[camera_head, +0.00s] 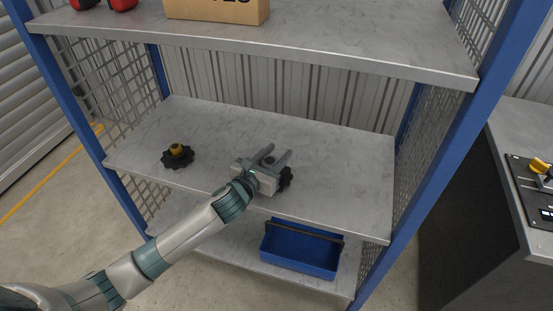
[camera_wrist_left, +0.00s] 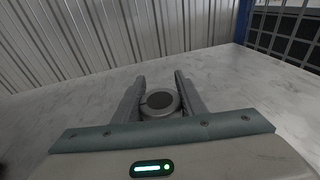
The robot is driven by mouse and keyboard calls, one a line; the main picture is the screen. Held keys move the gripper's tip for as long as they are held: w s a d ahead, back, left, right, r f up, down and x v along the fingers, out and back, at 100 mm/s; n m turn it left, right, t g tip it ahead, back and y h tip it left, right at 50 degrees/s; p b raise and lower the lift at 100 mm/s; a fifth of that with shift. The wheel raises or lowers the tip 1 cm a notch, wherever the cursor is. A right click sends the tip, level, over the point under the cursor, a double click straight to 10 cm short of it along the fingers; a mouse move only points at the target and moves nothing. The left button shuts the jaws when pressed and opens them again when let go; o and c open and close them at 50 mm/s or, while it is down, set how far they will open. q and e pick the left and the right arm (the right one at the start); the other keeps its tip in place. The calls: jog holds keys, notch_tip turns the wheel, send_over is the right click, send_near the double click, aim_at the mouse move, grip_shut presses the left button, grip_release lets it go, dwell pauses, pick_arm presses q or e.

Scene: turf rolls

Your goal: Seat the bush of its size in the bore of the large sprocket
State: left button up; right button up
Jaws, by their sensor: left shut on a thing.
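My left gripper (camera_head: 278,151) is over the middle shelf, its fingers closed around a round grey bush (camera_wrist_left: 160,112) with a dark centre. The bush shows between the fingers in the left wrist view; in the head view it is mostly hidden by the gripper. A black toothed sprocket (camera_head: 288,178) lies on the shelf beside the gripper, largely hidden by it. I cannot tell whether the bush is over or in its bore. Another black sprocket (camera_head: 167,161) lies further left, with a brass-coloured bush (camera_head: 176,148) standing at its middle. My right gripper is not in view.
The middle shelf (camera_head: 340,170) is bare to the right and behind. An upper shelf (camera_head: 350,54) holds a cardboard box (camera_head: 215,10) and red objects. A blue tote (camera_head: 300,250) stands below. Mesh sides and blue posts (camera_head: 470,120) bound the rack. A dark bench (camera_head: 520,120) stands at right.

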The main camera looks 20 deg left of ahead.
pick_arm(q)
jog(key=shift+f, duration=0.9)
jog(key=shift+f, duration=0.15)
jog(key=o, duration=1.2)
